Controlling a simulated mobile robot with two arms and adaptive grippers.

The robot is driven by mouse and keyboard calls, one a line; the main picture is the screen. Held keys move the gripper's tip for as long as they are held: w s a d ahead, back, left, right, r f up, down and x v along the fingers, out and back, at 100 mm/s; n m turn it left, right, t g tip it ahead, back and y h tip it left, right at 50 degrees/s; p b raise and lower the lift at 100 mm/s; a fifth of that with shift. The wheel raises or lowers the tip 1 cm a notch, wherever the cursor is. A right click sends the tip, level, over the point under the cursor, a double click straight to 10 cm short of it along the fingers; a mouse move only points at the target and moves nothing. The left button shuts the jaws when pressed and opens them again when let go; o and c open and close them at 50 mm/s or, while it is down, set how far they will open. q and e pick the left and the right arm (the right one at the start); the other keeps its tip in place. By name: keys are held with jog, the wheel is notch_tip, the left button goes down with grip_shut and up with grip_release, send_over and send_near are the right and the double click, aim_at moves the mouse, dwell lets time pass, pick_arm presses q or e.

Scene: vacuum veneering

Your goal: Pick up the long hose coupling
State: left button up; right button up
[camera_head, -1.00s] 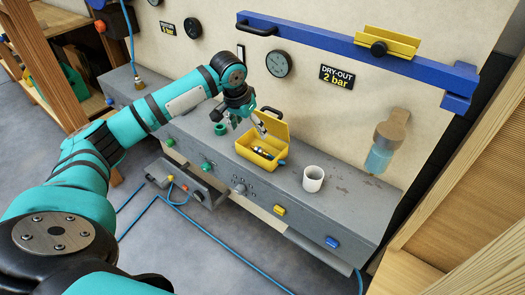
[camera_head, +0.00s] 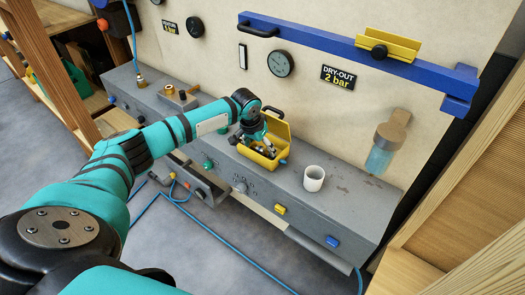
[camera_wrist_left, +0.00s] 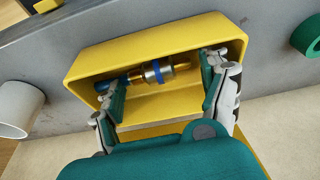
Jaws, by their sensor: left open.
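The yellow box (camera_head: 283,131) stands with its lid raised on the grey bench. In the left wrist view, the long hose coupling (camera_wrist_left: 153,72), metal with a blue band and brass parts, lies inside the yellow box (camera_wrist_left: 85,62). My left gripper (camera_head: 262,151) reaches into the box. In the left wrist view, the left gripper (camera_wrist_left: 162,85) is open, with one finger toward each end of the coupling. I cannot tell whether the fingers touch it. In the head view, the gripper hides most of the box's inside. My right gripper is not in view.
A white cup (camera_head: 314,178) stands right of the box on the grey bench (camera_head: 350,205). A green ring (camera_wrist_left: 308,36) shows at the right in the left wrist view. A blue rail (camera_head: 330,45) crosses the wall above. A blue hose (camera_head: 225,245) runs along the floor.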

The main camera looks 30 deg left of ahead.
pick_arm(q)
jog(key=c, duration=1.2)
jog(key=shift+r, duration=0.1)
